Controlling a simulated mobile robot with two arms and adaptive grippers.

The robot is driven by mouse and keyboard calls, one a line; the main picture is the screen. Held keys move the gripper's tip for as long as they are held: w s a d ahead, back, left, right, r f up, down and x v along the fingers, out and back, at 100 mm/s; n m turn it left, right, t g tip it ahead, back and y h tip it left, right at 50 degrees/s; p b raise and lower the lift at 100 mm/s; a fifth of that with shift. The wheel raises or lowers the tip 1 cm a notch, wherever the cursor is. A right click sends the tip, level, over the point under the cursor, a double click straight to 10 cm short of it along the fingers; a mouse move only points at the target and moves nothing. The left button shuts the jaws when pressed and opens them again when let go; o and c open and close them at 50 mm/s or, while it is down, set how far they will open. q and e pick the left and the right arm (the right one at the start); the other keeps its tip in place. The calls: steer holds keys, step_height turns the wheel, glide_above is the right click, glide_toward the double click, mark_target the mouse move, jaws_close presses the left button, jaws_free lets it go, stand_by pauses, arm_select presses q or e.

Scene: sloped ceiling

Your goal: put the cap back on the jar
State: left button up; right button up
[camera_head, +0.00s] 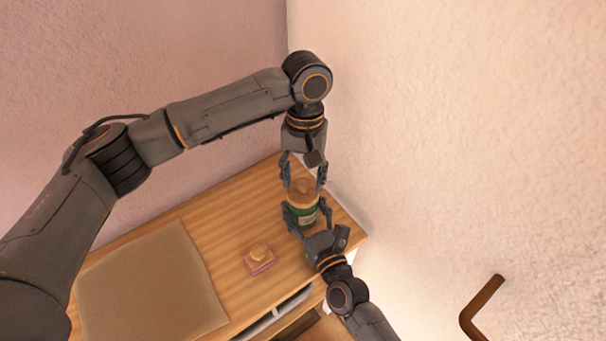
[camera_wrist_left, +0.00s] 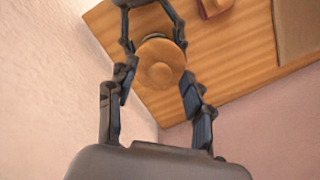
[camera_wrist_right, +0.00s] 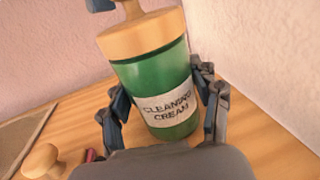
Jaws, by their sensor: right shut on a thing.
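The jar (camera_head: 303,216) is green with a "CLEANING CREAM" label, and shows large in the right wrist view (camera_wrist_right: 150,75). It stands at the table's back right corner. My right gripper (camera_head: 307,214) is shut on the jar's body from the front. The wooden cap (camera_wrist_left: 160,62), round with a knob, sits on top of the jar; whether it is fully seated I cannot tell. My left gripper (camera_head: 304,184) is above the jar, pointing down, with its fingers spread on either side of the cap's knob. A clear gap shows between fingers and cap in the left wrist view.
A small wooden-topped item with a pink base (camera_head: 259,260) lies on the table to the left of the jar. A beige mat (camera_head: 150,285) covers the table's left part. Walls stand close behind and to the right. The wooden tabletop (camera_head: 225,230) between mat and jar is mostly free.

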arm_select(q)
step_height(320, 180, up, 12)
steer(key=w, duration=0.1)
steer(key=shift+w+d, duration=0.15)
steer(key=shift+w, duration=0.25)
arm_select(e)
steer(key=o, duration=1.8)
steer(key=shift+c, duration=0.2)
arm_select(q)
steer(key=shift+f, duration=0.1)
arm_select(e)
steer(key=v, duration=1.2)
